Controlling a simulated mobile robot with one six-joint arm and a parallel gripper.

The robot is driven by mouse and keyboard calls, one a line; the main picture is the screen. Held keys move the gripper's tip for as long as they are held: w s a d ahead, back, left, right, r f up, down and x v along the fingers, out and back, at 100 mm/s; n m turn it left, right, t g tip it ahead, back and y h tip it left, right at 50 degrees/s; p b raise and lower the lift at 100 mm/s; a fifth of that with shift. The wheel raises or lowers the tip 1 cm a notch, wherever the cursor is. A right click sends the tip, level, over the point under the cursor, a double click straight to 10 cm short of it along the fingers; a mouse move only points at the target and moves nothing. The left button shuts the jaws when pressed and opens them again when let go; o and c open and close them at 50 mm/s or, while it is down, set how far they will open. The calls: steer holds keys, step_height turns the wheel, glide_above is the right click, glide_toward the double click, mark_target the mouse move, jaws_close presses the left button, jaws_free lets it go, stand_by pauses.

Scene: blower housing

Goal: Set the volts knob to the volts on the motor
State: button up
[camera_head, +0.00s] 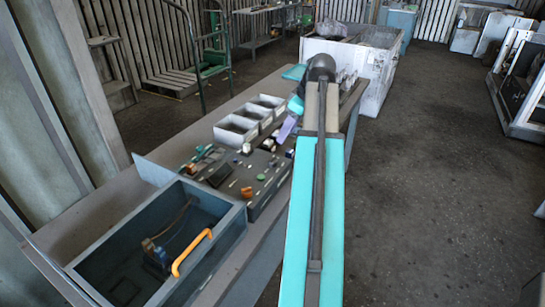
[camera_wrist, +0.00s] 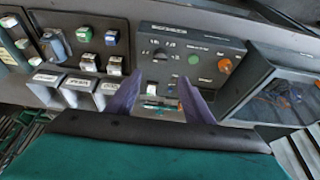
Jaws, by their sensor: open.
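The dark control panel (camera_wrist: 205,42) fills the upper middle of the wrist view. A dark knob (camera_wrist: 160,55) with white marks around it sits at its left; the marks are too small to read. My gripper (camera_wrist: 160,81) is open and empty, its purple fingers in front of the panel and apart from the knob. It also shows in the head view (camera_head: 287,127) above the panel (camera_head: 262,180), partly behind my arm. The motor (camera_head: 156,254) is inside the open blue-grey housing (camera_head: 222,252); its volts marking cannot be read.
The housing has an orange handle (camera_head: 192,252). A green button (camera_wrist: 193,60) and an orange knob (camera_wrist: 225,65) are right of the dark knob. Labelled bins (camera_wrist: 77,92) and several small blocks (camera_wrist: 85,34) are at left. Floor right of the bench is clear.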

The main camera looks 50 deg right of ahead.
mark_target(273, 158)
steer(key=shift+f, duration=0.2)
steer(key=shift+p+x, duration=1.8)
steer(key=shift+x, duration=4.85)
steer(key=shift+w, duration=0.1)
steer(key=shift+c, duration=0.4)
